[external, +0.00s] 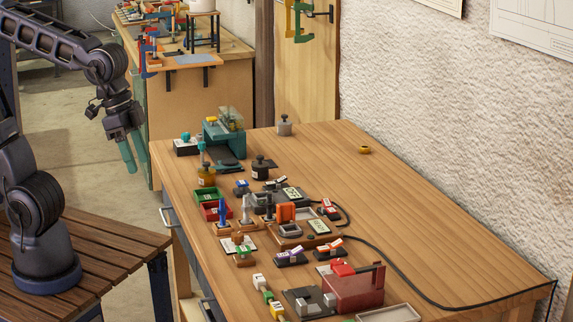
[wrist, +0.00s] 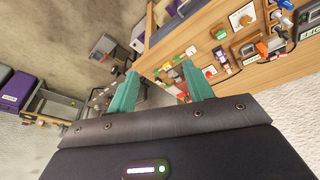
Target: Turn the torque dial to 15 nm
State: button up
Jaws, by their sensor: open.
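My gripper (external: 128,157) hangs in the air off the left side of the workbench (external: 420,212), apart from everything on it. In the wrist view its two teal fingers (wrist: 159,68) are spread with nothing between them. I cannot tell which thing on the bench is the torque dial; no dial scale or 15 nm mark is readable in either view. Small devices crowd the bench, among them a grey unit with a pale green panel (external: 292,194) and an orange block (external: 285,212) on a wooden base. In the wrist view the bench items are tilted, at upper right.
A teal machine (external: 222,138) stands at the bench's far left end. A red box (external: 356,288) sits near the front. Green (external: 209,196) and red (external: 216,211) trays lie near the left edge. A black cable (external: 385,265) runs along the right. The bench's right side is mostly clear.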

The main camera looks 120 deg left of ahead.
jog(key=w+a+f+n+g, duration=0.1)
jog(key=w+a+f+n, duration=0.3)
jog(key=a, duration=0.4)
jog(key=n+g, duration=0.2)
jog(key=n, duration=0.4)
send_near(237, 234)
jog(key=shift+h, duration=0.3)
jog(key=f, duration=0.8)
jog(key=shift+w+a+f, duration=0.15)
jog(key=shift+a+f, duration=0.15)
jog(key=shift+f, duration=0.05)
jog(key=c, duration=1)
